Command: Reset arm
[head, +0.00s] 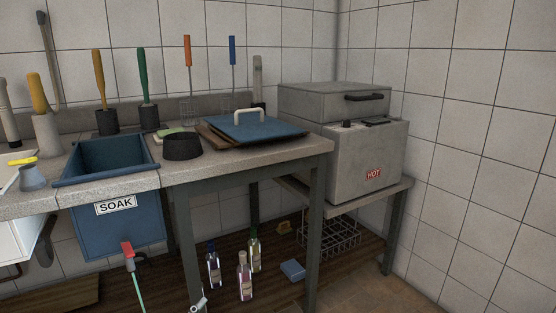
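Neither of my grippers can be made out in the head view, and no arm of mine clearly shows. A small pale metallic piece (198,304) pokes in at the bottom edge, by the table leg; I cannot tell what it is. A blue sink marked SOAK (112,222) is set in the stone counter at the left. A blue lid with a pale handle (257,128) lies on a brown board on the counter.
A grey box labelled HOT (365,163) stands on a low stand at the right. Several bottles (245,275), a wire basket (332,238) and a blue block (292,270) are below. Brushes (143,85) stand along the wall.

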